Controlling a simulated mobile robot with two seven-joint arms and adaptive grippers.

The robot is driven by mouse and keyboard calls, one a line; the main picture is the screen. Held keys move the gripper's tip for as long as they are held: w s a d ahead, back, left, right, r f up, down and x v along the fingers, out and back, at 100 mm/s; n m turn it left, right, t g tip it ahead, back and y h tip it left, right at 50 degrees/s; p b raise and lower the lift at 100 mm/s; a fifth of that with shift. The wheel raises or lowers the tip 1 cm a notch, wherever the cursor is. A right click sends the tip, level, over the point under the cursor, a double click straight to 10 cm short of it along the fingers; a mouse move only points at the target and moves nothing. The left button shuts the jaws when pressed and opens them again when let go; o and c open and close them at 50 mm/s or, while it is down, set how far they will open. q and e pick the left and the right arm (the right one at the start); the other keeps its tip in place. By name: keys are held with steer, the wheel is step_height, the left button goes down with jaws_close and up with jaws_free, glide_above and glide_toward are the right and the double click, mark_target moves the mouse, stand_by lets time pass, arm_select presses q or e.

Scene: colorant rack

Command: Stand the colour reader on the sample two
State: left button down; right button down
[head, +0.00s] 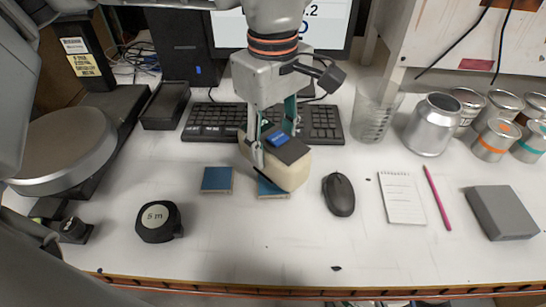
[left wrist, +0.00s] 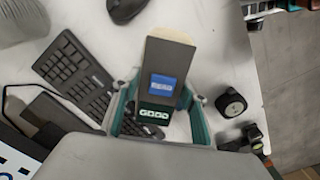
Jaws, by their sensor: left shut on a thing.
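The colour reader (head: 289,160) is a cream block with a dark top and a small blue screen. My left gripper (head: 270,150) is shut on it, a finger on either side. In the left wrist view the reader (left wrist: 162,85) sits between the teal fingers. One blue sample tile (head: 216,179) lies uncovered on the table, left of the reader. A second blue sample tile (head: 272,190) shows only partly under the reader's near left side. I cannot tell whether the reader touches it. No sample numbers are readable. My right gripper is not in view.
The keyboard (head: 205,119) lies just behind the reader. A mouse (head: 338,195) is close on its right and a tape measure (head: 158,222) is front left. A notepad (head: 402,200), pencil and grey box (head: 502,212) lie farther right.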

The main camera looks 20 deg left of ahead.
arm_select(q)
steer(key=shift+f, duration=2)
steer(key=shift+f, duration=0.1)
steer(key=c, duration=1.2)
jaws_free()
steer(key=shift+f, duration=0.1)
step_height(320, 180, up, 12)
steer(key=shift+r+p, duration=0.2)
steer(key=shift+p, duration=0.1)
